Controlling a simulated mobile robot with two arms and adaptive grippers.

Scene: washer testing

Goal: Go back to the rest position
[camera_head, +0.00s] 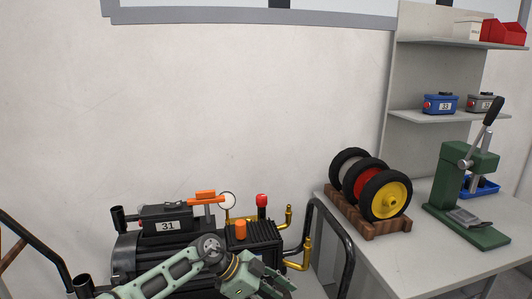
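My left arm comes in from the lower left in pale green. Its wrist bends down to the right in front of a black machine (125,252) labelled 31. My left gripper (278,286) is at the bottom edge, partly cut off and seen from above and behind. Its fingertips cannot be made out, so I cannot tell if it is open or holds anything. My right arm and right gripper are not in view.
The machine carries orange and red caps and brass pipes (303,258). A black tubular rail stands beside it. On the grey table (395,265) at right are wheels in a wooden rack (365,226) and a green press (466,180). Shelves (428,115) hold numbered boxes.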

